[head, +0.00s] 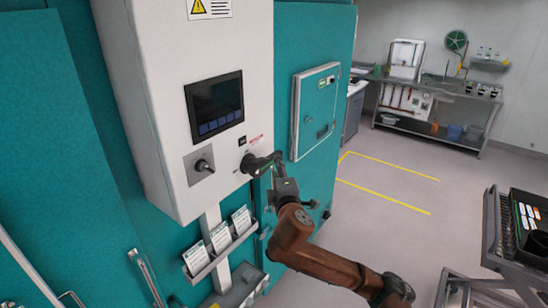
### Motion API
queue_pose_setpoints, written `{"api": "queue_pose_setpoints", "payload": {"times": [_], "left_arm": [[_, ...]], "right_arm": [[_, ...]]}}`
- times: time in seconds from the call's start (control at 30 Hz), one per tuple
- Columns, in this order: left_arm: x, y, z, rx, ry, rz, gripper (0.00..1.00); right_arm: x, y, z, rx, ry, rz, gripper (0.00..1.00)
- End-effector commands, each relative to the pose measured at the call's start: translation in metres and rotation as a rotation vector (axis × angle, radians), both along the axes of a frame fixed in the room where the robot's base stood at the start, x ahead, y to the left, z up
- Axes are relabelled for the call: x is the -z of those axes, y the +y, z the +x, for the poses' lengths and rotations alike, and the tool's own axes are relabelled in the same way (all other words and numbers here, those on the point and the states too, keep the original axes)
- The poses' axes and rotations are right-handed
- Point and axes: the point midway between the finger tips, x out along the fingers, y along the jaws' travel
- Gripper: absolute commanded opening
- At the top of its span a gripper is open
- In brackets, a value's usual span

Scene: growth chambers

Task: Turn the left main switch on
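A white control cabinet (190,110) is fixed to the teal chamber front. A rotary switch (204,166) with a dark knob sits on a grey plate at its lower left. The arm of that gripper comes in from the lower right. The gripper's dark fingers are at or very near the cabinet face. Whether they touch or grip the part there is hidden. My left gripper is not in view.
A dark screen (215,104) is above the switches. A card holder (222,248) hangs below the cabinet. A teal panel box (314,108) is to the right. A metal cart (510,245) stands at far right, with open floor (375,225) between.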

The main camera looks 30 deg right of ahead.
Motion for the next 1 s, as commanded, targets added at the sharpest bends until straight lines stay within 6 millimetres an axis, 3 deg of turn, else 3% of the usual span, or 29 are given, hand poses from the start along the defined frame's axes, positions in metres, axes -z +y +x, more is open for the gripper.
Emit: {"api": "queue_pose_setpoints", "payload": {"times": [0.43, 0.83, 1.0], "left_arm": [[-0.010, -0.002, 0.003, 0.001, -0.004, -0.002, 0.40], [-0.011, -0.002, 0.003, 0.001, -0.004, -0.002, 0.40], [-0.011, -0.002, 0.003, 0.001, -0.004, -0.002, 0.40]], "right_arm": [[0.001, -0.026, 0.059, 0.002, 0.002, 0.002, 0.37], [0.002, -0.028, 0.067, 0.001, 0.001, 0.002, 0.37], [0.002, -0.028, 0.067, 0.001, 0.002, 0.002, 0.25]]}}
